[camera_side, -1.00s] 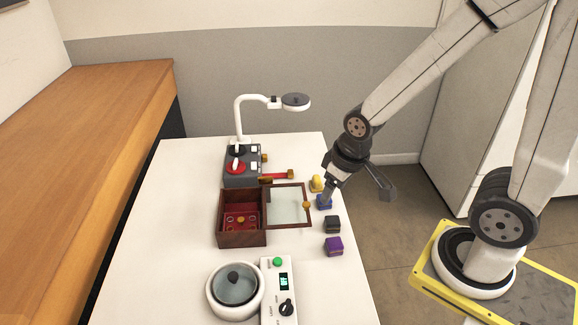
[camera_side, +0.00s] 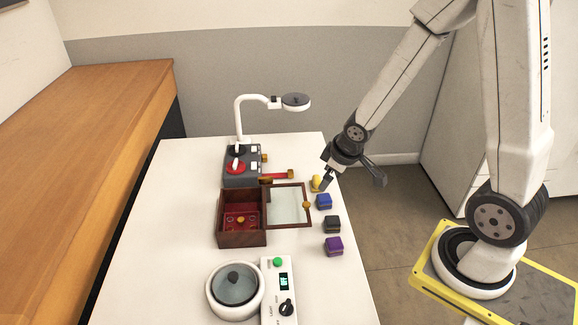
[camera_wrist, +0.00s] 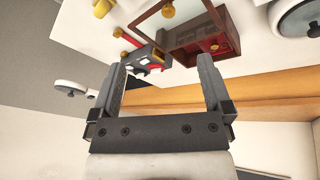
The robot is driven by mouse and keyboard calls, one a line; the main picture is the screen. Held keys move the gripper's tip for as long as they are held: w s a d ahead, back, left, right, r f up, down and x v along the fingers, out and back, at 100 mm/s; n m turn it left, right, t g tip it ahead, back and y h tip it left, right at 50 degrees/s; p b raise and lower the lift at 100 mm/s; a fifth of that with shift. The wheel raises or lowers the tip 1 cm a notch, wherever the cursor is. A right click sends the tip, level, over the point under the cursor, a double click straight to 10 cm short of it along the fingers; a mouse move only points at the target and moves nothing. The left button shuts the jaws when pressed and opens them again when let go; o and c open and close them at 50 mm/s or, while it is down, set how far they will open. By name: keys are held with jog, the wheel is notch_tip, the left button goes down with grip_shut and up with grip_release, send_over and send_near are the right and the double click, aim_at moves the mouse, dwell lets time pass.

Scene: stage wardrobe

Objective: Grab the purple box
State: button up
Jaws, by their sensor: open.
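The purple box (camera_side: 334,246) is a small cube with a darker band, near the right edge of the white table in the side view. It is the nearest of a row that also holds a black box (camera_side: 332,224) and a blue box (camera_side: 324,201). My gripper (camera_side: 327,183) is above the table's right edge, beyond the blue box and close to a yellow piece (camera_side: 316,183). It is well apart from the purple box. In the wrist view my gripper (camera_wrist: 161,62) shows both fingers spread with nothing between them. The purple box is not in the wrist view.
An open wooden box (camera_side: 242,236) with a glass lid (camera_side: 288,204) lies left of the row. A grey device (camera_side: 242,176) with levers and a white lamp (camera_side: 240,110) stand behind. A round pot (camera_side: 235,284) and a control panel (camera_side: 279,292) are in front. The table's left side is clear.

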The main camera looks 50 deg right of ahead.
aim_at(335, 242)
jog(key=w+d+f+n+t+y, duration=0.1)
jog(key=w+d+f+n, duration=0.15)
jog(key=d+f, duration=0.35)
jog(key=s+f+n+y, duration=0.1)
jog(key=s+f+y, duration=0.1)
jog(key=f, duration=0.1)
jog(key=s+f+n+t+y, duration=0.1)
jog(key=s+f+y, duration=0.1)
jog(key=f, duration=0.2)
jog(key=s+d+f+n+t+y, duration=0.1)
jog(key=s+f+n+y, duration=0.1)
jog(key=f, duration=0.2)
jog(key=s+y, duration=0.1)
jog(key=s+a+f+y, duration=0.1)
jog(key=s, duration=0.1)
jog(key=s+a+f+n+t+y, duration=0.1)
jog(key=shift+s+a+y, duration=0.15)
jog(key=shift+s+y, duration=0.15)
jog(key=shift+y, duration=0.1)
jog(key=shift+s+a+t+y, duration=0.3)
jog(key=shift+s+y, duration=0.1)
jog(key=shift+s, duration=0.05)
jog(key=shift+x, duration=1.3)
jog(key=shift+w+a+f, duration=0.1)
jog(key=shift+a+f, duration=0.05)
jog(key=shift+x, duration=2.45)
jog(key=shift+f, duration=0.1)
